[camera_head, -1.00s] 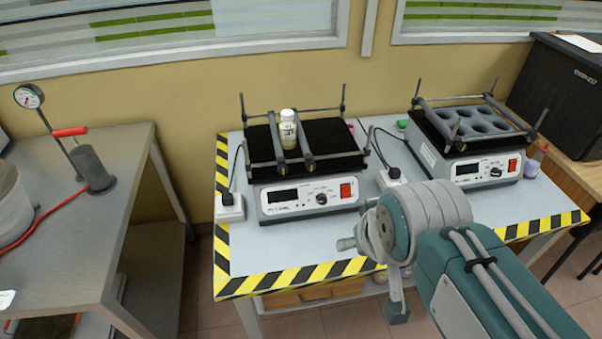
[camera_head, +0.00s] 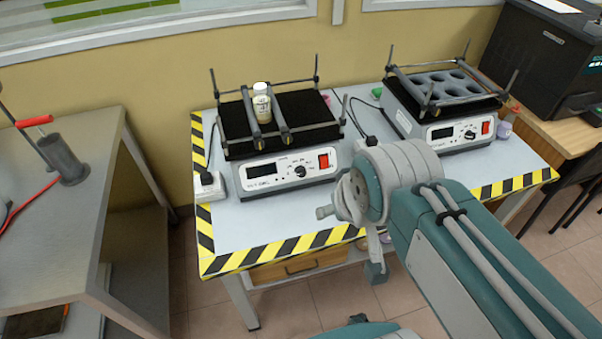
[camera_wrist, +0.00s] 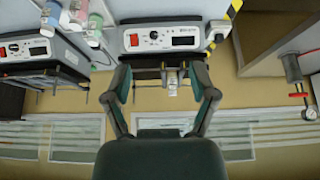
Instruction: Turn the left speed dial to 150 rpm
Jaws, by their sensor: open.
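The left shaker (camera_head: 240,185) stands on the table with a small capped bottle (camera_head: 262,105) on its black platform between bars. Its front panel has a dark display, a round black speed dial (camera_head: 300,171) and a red switch (camera_head: 324,161). The dial's setting is too small to read. The wrist view is upside down and shows the same dial (camera_wrist: 153,35) beside the display (camera_wrist: 183,41). My gripper (camera_wrist: 163,68) is open and empty there, its two fingers apart below the panel in the picture. It is not touching the dial. In the head view my arm hides the fingers.
A second shaker (camera_head: 440,125) with a holed rack stands to the right. A white power socket box (camera_head: 208,187) sits left of the left shaker. The table edge has black-yellow tape (camera_head: 275,250). Clear tabletop lies before the left shaker. A metal bench (camera_head: 60,220) stands left.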

